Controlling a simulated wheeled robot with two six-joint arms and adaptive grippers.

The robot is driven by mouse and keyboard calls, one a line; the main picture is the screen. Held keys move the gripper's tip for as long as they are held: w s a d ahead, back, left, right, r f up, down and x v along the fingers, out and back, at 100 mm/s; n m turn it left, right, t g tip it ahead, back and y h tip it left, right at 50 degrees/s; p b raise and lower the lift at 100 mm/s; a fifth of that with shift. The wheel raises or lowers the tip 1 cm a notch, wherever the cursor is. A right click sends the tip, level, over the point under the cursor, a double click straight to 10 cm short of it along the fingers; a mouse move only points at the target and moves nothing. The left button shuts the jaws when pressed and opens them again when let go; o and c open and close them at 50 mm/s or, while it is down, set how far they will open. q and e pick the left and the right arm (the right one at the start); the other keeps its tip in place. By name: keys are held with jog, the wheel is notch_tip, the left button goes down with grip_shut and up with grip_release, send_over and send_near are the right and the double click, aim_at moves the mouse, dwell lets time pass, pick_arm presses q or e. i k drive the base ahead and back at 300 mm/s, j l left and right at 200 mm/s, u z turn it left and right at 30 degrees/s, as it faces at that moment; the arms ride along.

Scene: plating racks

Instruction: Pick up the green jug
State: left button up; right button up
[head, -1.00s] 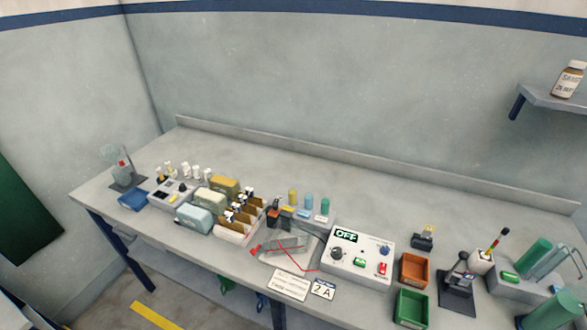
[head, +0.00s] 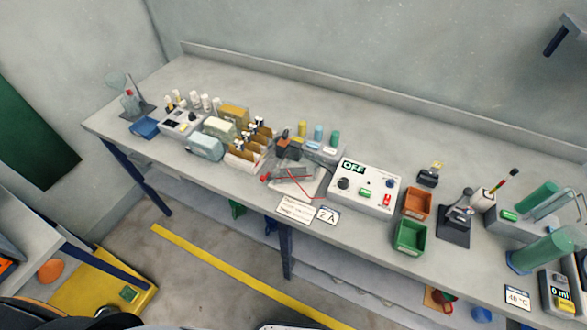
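I cannot clearly pick out a green jug. A small green object (head: 238,209) shows in the head view under the workbench, mostly hidden by the bench top, so I cannot tell its full shape. Neither of my grippers is in view.
The long grey workbench (head: 330,95) holds small bottles, a control box (head: 364,186) reading OFF, an orange bin (head: 417,203) and a green bin (head: 410,237). A yellow line (head: 230,267) crosses the floor. A yellow platform (head: 80,287) lies at lower left.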

aim_at(240, 210)
jog(key=k+u, duration=0.1)
jog(key=u, duration=0.75)
jog(key=j+z, duration=0.2)
jog(key=z, duration=0.2)
jog(key=i+j+z, duration=0.1)
jog(key=z, duration=0.35)
jog(key=j+z, duration=0.55)
jog(key=z, duration=0.25)
jog(key=k+j+z, duration=0.1)
jog(key=j, duration=0.65)
jog(key=k+j+z, duration=0.15)
jog(key=j, duration=0.2)
jog(key=k+j, duration=0.1)
jog(key=j, duration=0.25)
jog(key=k+j+z, duration=0.15)
jog(key=j, duration=0.2)
